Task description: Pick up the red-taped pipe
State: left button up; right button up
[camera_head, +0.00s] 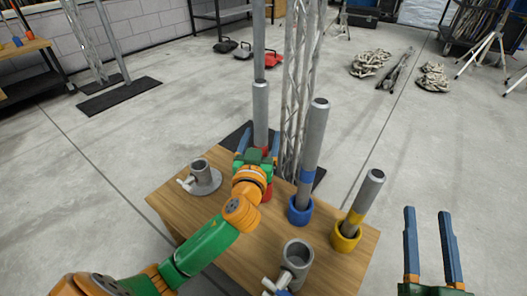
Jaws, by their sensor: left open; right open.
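The red-taped pipe (261,105) is a grey upright tube on the wooden table, at the back left of the pipes. A bit of red shows low on it, and a red holder (267,194) is at its foot, partly hidden by my gripper. My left gripper (259,135) reaches over the table with its blue fingers apart, one on each side of the pipe's lower part in this view. Contact cannot be told. My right gripper (428,210) is open and empty, right of the table.
A blue-taped pipe (313,130) and a yellow-taped pipe (366,192) stand in matching holders to the right. A grey flanged socket (202,180) is at the table's left, and another grey socket (297,258) at its front. A metal truss (299,70) rises behind the table (178,205).

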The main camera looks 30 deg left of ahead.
pick_arm(q)
jog(key=shift+x, duration=1.2)
jog(key=shift+f, duration=0.1)
grip_shut()
pick_arm(e)
jog(key=r, duration=0.1)
jog(key=s+r+t+y, duration=0.1)
jog(key=r+t, duration=0.1)
jog(key=shift+s+a+r, duration=0.1)
jog(key=shift+s+r, duration=0.15)
jog(key=shift+r, duration=0.1)
